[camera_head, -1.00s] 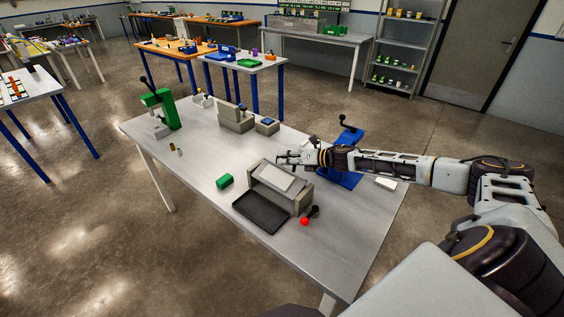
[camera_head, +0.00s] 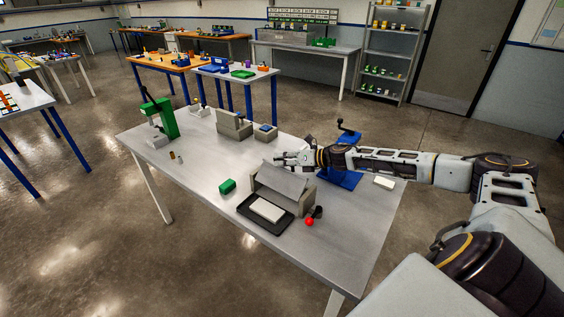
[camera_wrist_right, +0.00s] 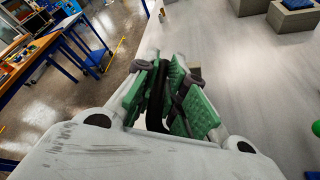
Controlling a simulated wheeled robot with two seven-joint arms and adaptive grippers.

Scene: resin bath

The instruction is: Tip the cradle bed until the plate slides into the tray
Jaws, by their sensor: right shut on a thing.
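The cradle bed (camera_head: 282,180) is a grey sheet in a beige-grey frame (camera_head: 305,197). It is tilted steeply down toward the black tray (camera_head: 246,211) in front of it. The white plate (camera_head: 267,209) lies in the tray, off the bed. My left gripper is not in view.
A red-knobbed lever (camera_head: 310,221) stands right of the tray. A blue fixture (camera_head: 343,178) and a white block (camera_head: 384,183) are near my right arm. The table's front left is clear.

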